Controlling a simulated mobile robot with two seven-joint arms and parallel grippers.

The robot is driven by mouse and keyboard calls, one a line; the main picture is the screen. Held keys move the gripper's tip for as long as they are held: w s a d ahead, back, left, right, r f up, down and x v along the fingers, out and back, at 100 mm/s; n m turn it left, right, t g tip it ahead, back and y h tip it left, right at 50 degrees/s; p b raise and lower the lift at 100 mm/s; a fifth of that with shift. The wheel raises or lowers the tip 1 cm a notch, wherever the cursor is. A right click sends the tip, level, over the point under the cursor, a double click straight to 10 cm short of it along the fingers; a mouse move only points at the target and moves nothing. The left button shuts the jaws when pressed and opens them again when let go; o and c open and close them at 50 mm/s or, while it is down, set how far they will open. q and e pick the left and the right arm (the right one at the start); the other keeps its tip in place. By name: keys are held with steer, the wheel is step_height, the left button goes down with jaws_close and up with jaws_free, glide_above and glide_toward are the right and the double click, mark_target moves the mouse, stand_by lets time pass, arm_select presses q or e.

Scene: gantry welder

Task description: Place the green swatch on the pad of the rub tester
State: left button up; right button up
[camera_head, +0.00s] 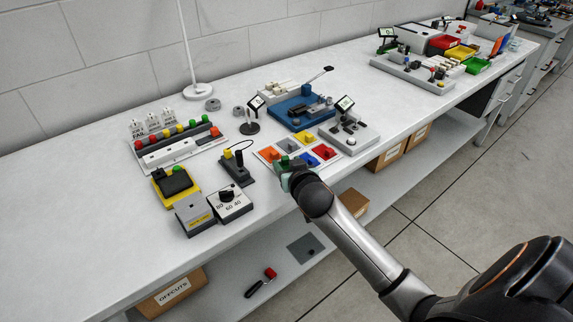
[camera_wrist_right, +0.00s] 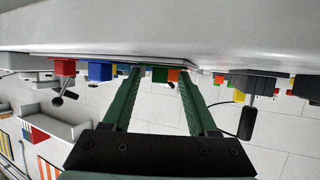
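A white swatch board (camera_head: 332,159) near the bench's front edge holds several coloured blocks. My right gripper (camera_head: 285,163), with green fingers, is at the board's front left corner. In the wrist view, which is upside down, the right gripper (camera_wrist_right: 160,72) is open. The green swatch (camera_wrist_right: 160,75) shows between its fingertips with a gap on each side. In the head view the swatch is hard to tell from the green fingers. A blue-based device (camera_head: 290,113) with a lever stands behind the board; it may be the rub tester, and its pad is not clear. My left gripper is out of view.
A grey device with a display (camera_head: 350,136) stands right of the board. A black joystick unit (camera_head: 236,168) and a dial box (camera_head: 229,203) stand to the left. A small display on a stand (camera_head: 250,126) is behind. Bare bench lies at the front left.

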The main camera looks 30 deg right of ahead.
jaws_close()
steer(key=shift+r, duration=0.1)
stand_by(0.5)
steer(key=shift+r, duration=0.45)
step_height(320, 180, up, 3)
steer(key=shift+f+p, duration=0.2)
steer(key=shift+p, duration=0.15)
steer(key=s+r+p, duration=0.1)
steer(key=s+r, duration=0.3)
steer(key=s, duration=0.3)
steer(key=s+d+r+p, duration=0.1)
steer(key=s+r+p, duration=0.1)
steer(key=s+r, duration=0.3)
steer(key=shift+s+r, duration=0.25)
steer(key=shift+s, duration=0.75)
